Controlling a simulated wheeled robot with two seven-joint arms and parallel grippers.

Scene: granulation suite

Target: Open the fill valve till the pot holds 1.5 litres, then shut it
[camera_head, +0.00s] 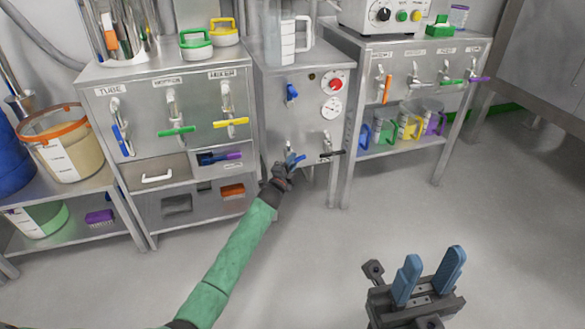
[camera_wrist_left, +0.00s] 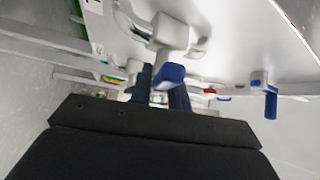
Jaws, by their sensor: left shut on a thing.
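The middle steel cabinet (camera_head: 275,125) carries a valve with a blue lever (camera_head: 296,159) low on its front. My left gripper (camera_head: 286,168) is at this lever, shut on it. In the left wrist view the blue lever end (camera_wrist_left: 171,75) sits between the dark fingers, below a pale valve body (camera_wrist_left: 171,33). A clear pot with a marked scale (camera_head: 288,38) stands on top of the cabinet. Its liquid level is too small to read. My right gripper (camera_head: 430,270) has blue fingers apart, with nothing between them, over the floor at lower right.
Beside the blue lever is a black-lever valve (camera_head: 331,154). A blue knob (camera_head: 291,92), a red button (camera_head: 335,82) and a gauge (camera_head: 331,107) are higher on the panel. The left cabinet (camera_head: 145,135) and right bench (camera_head: 395,90) have coloured levers. The front floor is clear.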

